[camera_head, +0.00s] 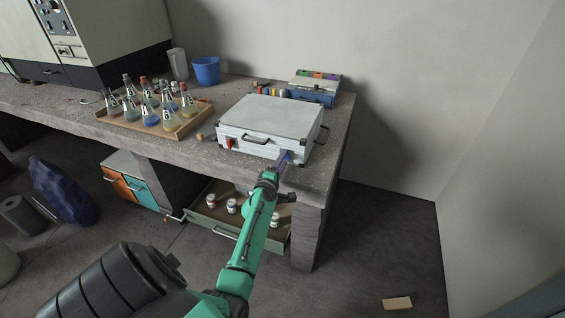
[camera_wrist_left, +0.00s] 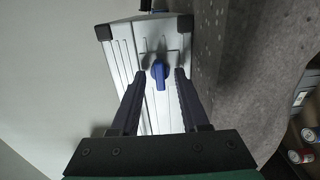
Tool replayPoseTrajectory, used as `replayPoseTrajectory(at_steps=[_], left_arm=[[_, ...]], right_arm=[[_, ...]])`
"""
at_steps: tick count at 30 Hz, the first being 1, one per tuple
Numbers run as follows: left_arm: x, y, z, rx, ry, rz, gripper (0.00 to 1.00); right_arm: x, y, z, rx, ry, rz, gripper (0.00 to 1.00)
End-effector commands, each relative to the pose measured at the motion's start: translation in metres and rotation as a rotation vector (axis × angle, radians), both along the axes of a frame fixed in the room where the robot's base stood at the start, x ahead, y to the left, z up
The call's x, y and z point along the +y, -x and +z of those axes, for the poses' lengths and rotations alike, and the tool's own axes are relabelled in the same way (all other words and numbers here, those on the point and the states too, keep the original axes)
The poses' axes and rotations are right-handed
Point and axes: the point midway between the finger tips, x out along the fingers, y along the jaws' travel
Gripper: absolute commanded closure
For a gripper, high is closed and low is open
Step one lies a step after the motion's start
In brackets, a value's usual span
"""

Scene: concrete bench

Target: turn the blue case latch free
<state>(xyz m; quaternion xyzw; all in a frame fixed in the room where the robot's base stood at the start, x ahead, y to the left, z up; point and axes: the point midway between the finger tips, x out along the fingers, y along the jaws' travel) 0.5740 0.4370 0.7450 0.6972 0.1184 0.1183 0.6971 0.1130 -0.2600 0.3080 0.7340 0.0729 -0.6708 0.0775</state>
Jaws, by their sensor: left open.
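The silver case (camera_head: 268,116) lies closed near the right end of the concrete bench. The blue latch (camera_wrist_left: 160,76) is on its front face, and in the head view only a blue bit (camera_head: 289,155) shows by my gripper. A red latch (camera_head: 230,143) is on the left part of the same face. My left gripper (camera_head: 284,163) is open in front of the blue latch. In the left wrist view the latch appears between the open fingertips (camera_wrist_left: 159,80), with a gap on each side; I cannot tell how deep it sits. My right gripper is out of view.
A wooden tray (camera_head: 188,130) of numbered flasks stands left of the case. A blue cup (camera_head: 206,71) and a blue box (camera_head: 313,92) are behind. An open drawer (camera_head: 217,229) with small jars is below the bench, near my arm.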

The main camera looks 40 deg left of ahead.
Motion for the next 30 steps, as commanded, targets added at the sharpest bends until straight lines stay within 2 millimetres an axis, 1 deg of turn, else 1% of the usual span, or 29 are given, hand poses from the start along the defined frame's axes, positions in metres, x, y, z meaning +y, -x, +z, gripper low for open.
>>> replayPoseTrajectory(at_steps=[2,3,5,6,14,20,26,30], left_arm=[[-0.0001,0.0003,0.0,0.0,0.0,0.0,0.55],[-0.0002,0.0003,0.0,0.0,0.0,0.0,0.63],[-0.0003,0.0004,0.0,0.0,0.0,0.0,0.86],[-0.0003,0.0004,-0.0001,0.0,0.0,0.0,1.0],[-0.0004,0.0006,-0.0002,0.001,-0.004,0.0,1.0],[-0.0003,0.0006,-0.0002,0.015,-0.042,0.0,1.0],[-0.0006,0.0008,-0.001,0.051,-0.141,-0.001,1.0],[-0.0006,0.0008,-0.0007,0.088,-0.245,-0.002,1.0]], right_arm=[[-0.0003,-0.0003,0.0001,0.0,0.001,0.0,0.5],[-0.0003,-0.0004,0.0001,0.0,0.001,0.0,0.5],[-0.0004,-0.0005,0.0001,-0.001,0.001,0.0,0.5],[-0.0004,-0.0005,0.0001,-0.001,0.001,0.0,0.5],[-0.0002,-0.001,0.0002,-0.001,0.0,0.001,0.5],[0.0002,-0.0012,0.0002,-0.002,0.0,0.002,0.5],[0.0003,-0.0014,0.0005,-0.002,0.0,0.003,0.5],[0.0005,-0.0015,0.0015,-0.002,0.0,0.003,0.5]])
